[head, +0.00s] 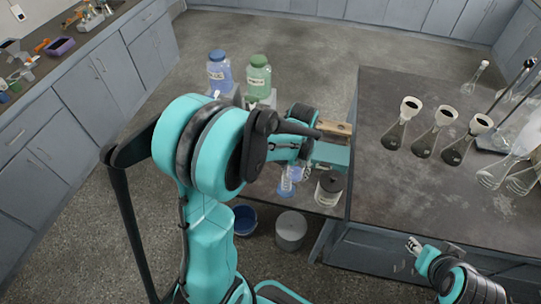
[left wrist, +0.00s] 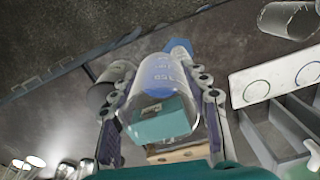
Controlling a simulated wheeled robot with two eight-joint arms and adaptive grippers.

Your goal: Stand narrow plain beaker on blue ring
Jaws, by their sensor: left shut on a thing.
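In the head view, this gripper (head: 300,160) is largely hidden by my arm. A clear, blue-tinted vessel (head: 287,182) shows just below it. A blue object (left wrist: 180,47) lies beyond the held beaker in the wrist view and is partly covered by it.
A white plate with circle outlines (left wrist: 285,72) and a clear glass vessel (left wrist: 288,20) are beside the held beaker. Several flasks (head: 437,130) stand on the right bench; two bottles (head: 258,78) stand behind my arm.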

